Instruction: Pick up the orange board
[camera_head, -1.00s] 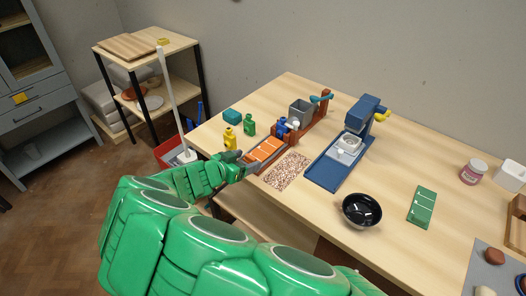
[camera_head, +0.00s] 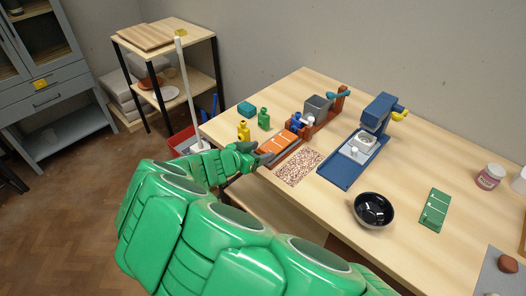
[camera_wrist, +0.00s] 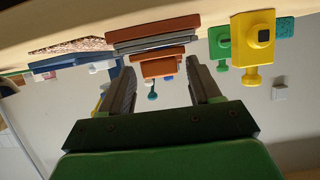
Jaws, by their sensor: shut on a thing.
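The orange board (camera_head: 277,145), with pale lines across it, lies at the table's front left edge, in line with a red-brown stand (camera_head: 322,119). My gripper (camera_head: 262,159) is at the board's near end, its grey fingers low at the table edge. In the wrist view, which is upside down, the fingers (camera_wrist: 163,66) stand apart, with stacked brown and orange edges between and beyond their tips. My gripper is shut on the board. Which edge there is the board's own is hard to tell, as is whether it is lifted.
A black bowl (camera_head: 373,210) and a green board (camera_head: 435,209) lie further right.

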